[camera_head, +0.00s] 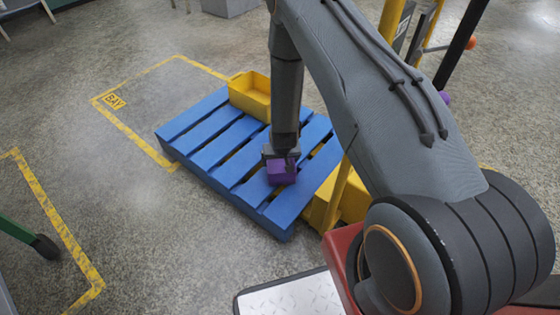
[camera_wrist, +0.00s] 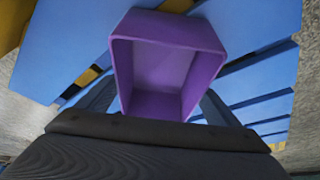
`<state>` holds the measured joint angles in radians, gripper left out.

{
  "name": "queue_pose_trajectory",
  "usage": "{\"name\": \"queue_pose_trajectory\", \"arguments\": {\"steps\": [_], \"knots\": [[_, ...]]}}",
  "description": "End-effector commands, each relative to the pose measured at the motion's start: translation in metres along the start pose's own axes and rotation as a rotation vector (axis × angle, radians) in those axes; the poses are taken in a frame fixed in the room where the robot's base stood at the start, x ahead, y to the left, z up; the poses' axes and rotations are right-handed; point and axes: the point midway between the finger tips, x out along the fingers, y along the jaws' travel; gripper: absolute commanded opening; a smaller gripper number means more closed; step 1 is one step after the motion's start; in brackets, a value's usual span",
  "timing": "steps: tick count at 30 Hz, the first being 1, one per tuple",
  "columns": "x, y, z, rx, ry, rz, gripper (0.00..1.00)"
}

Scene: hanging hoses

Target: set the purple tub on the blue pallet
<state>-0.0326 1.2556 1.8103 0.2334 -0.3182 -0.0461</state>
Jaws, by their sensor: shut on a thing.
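The purple tub (camera_head: 282,172) is small and open-topped. My gripper (camera_head: 282,155) is shut on it and points down over the near right part of the blue pallet (camera_head: 205,147). In the wrist view the tub (camera_wrist: 165,68) shows its empty inside, with the blue slats (camera_wrist: 70,45) behind it. My gripper's fingers (camera_wrist: 160,105) are partly hidden behind the tub. I cannot tell whether the tub touches the slats or is held just above them.
A yellow bin (camera_head: 250,95) stands on the far part of the pallet. Yellow parts (camera_head: 347,200) stand close to the pallet's right side. Yellow floor tape (camera_head: 130,135) runs left of the pallet, with a BAY label (camera_head: 115,101). The pallet's left slats are bare.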

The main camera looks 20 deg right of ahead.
Motion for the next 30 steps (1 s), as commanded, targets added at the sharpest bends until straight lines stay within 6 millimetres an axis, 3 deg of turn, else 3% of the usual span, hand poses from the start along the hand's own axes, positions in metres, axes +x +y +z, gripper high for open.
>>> {"name": "queue_pose_trajectory", "arguments": {"steps": [8,9,11,20,23,30], "knots": [[0.002,0.0,0.0,0.0,0.001,0.0,0.6],[0.001,0.0,0.0,0.0,0.001,0.0,0.91],[0.001,0.0,0.0,0.0,0.001,0.0,1.0],[-0.003,0.0,-0.002,0.0,0.001,0.0,1.0],[-0.015,0.0,-0.003,0.0,0.002,-0.001,1.0],[-0.064,0.0,-0.002,0.0,0.002,-0.001,1.0]]}}
